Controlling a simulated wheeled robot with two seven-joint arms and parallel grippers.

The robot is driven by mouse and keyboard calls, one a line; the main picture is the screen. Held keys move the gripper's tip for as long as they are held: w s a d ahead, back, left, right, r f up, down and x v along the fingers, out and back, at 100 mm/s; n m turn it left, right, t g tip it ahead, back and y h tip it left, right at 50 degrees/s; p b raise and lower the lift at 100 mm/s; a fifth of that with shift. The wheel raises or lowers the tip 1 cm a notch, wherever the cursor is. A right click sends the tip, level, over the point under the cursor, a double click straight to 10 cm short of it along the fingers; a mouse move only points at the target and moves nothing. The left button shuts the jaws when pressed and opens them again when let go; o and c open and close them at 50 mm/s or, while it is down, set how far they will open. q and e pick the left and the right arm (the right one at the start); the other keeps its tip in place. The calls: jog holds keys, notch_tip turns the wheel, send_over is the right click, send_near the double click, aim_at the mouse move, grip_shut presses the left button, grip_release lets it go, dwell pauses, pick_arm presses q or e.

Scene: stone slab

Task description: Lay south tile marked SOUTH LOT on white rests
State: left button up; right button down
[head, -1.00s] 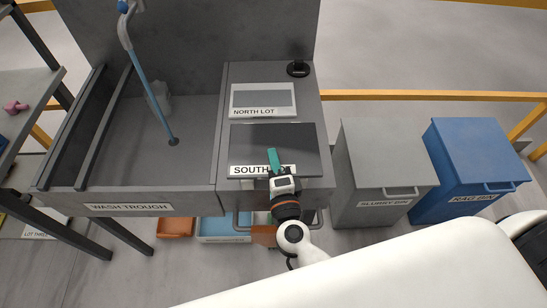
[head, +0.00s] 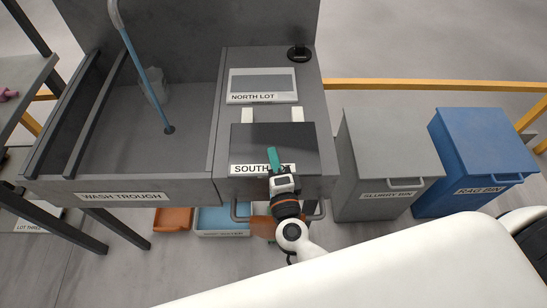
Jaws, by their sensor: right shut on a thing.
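The south tile (head: 292,141) is a dark grey slab with a white label strip, partly readable as SOUTH, at the front of the counter. My right gripper (head: 274,158) is shut on its front edge and covers part of the label.
The NORTH LOT tile (head: 262,83) lies behind the rests. Low trays (head: 222,220) sit under the counter.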

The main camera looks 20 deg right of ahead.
jog(key=c, duration=1.4)
grip_release()
jog(key=s+a+b, duration=0.1)
jog(key=s+b, duration=0.2)
jog(key=s, duration=0.9)
